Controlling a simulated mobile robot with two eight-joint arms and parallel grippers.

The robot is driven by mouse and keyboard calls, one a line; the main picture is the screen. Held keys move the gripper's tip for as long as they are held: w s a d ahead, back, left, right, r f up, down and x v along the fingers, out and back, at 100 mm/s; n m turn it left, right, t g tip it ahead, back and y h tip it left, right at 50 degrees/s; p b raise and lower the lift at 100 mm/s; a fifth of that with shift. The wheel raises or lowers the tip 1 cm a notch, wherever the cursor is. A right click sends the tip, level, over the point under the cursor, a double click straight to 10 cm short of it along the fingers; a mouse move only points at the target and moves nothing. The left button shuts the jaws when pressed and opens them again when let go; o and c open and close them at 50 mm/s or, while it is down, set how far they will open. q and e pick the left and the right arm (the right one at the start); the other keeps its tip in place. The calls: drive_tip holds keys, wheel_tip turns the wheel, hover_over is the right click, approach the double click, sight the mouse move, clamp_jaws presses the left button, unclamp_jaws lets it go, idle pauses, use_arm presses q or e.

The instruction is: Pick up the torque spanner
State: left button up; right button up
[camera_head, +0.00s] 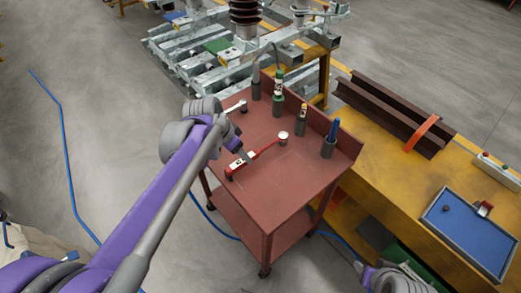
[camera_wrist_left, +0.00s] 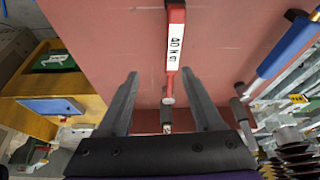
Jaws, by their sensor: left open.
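The torque spanner, with a red handle (camera_head: 242,162) and a white label, lies on top of the red cart, its round head towards the right. In the left wrist view the labelled handle (camera_wrist_left: 175,40) runs down from the top edge, ahead of the fingers. My left gripper (camera_head: 236,146) is just above and beside the spanner. In its wrist view the left gripper (camera_wrist_left: 163,78) is open, with nothing held between its fingers. Part of my right arm shows at the lower right of the head view; its fingers cannot be made out.
A yellow bench (camera_head: 400,170) with a blue tray (camera_head: 470,235) stands right of the cart. The cart's front corner is clear.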

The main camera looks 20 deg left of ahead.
sight(250, 155)
use_arm(q)
drive_tip(key=w, duration=0.1)
drive_tip(key=w+a, duration=0.1)
drive_tip(key=w, duration=0.1)
drive_tip(key=shift+a+f+m, duration=0.2)
drive_tip(key=shift+a+m, duration=0.05)
drive_tip(key=shift+m, duration=0.15)
drive_tip(key=x, duration=0.4)
drive_tip(key=shift+w+f, duration=0.1)
drive_tip(key=shift+f, duration=0.15)
drive_tip(key=shift+b+x, duration=0.45)
drive_tip(key=shift+x, duration=2.7)
drive_tip(key=shift+s+d, duration=0.1)
drive_tip(key=shift+s, duration=0.1)
clamp_jaws()
